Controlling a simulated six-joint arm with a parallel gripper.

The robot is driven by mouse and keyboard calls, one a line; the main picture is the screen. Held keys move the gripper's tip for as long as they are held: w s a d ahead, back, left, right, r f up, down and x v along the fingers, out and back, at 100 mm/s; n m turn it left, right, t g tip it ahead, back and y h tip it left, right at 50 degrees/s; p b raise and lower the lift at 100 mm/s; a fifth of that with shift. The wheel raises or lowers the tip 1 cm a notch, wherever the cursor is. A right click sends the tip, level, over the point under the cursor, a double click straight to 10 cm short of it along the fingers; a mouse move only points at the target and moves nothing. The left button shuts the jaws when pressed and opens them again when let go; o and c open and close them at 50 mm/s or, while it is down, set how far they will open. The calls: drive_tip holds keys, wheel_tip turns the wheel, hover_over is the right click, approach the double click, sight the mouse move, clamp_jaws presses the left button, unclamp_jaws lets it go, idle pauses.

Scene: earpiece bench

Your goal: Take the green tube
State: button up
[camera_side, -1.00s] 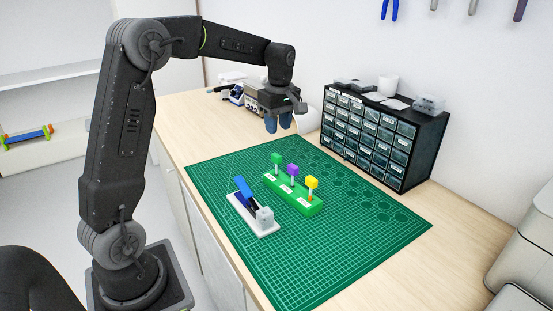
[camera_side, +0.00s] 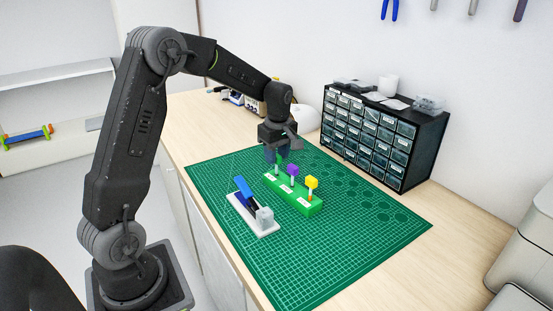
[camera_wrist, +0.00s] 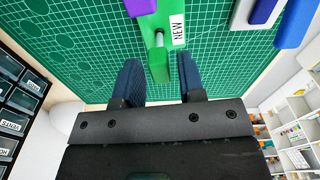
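The green tube (camera_wrist: 159,68) stands upright at the far end of a green rack (camera_side: 309,207), beside a "NEW" label in the wrist view. Its cap is partly hidden by my gripper (camera_side: 277,156) in the side view. My gripper is open, with one blue finger on either side of the green cap and visible gaps in the wrist view. A purple-capped tube (camera_side: 293,170) and a yellow-capped tube (camera_side: 312,183) stand in the same rack.
A white stand with a blue lever (camera_side: 245,187) is on the green cutting mat (camera_side: 330,248), left of the rack. A black drawer cabinet (camera_side: 382,132) stands behind at right. The mat's front is clear.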

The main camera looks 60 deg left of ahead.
clamp_jaws()
idle(0.6)
drive_tip(key=shift+r, duration=1.65)
drive_tip(key=shift+r, duration=2.4)
